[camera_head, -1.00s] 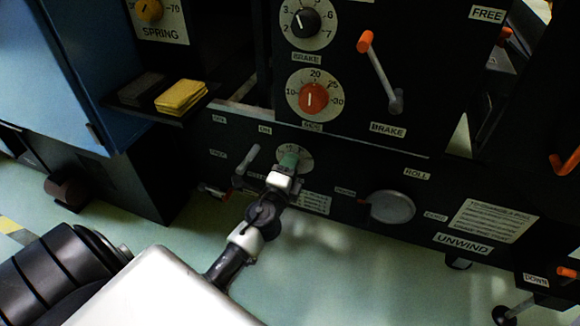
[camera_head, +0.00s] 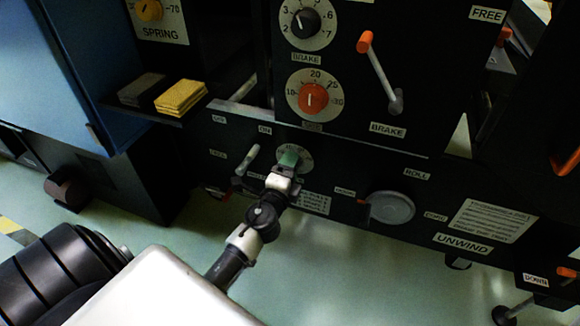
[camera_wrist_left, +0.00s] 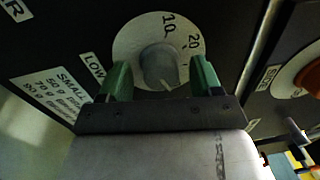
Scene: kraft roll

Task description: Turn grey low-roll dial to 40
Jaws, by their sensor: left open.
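The grey low-roll dial (camera_wrist_left: 160,68) sits on a round white scale (camera_wrist_left: 128,43) with 10 and 20 readable in the left wrist view. A pale pointer mark on the dial faces the bottom of that view; the number there is hidden. My left gripper (camera_wrist_left: 161,66) is open, with one green finger on each side of the dial and visible gaps to it. In the head view my left gripper (camera_head: 288,160) is at the lower panel and covers most of the dial; part of the scale (camera_head: 305,162) shows. My right gripper is out of view.
A red dial (camera_head: 312,99) and a black brake dial (camera_head: 305,23) are above. A grey lever (camera_head: 248,160) stands close left of my gripper. A round grey knob (camera_head: 391,207) is to the right. An orange-tipped brake lever (camera_head: 380,70) sticks out higher up.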

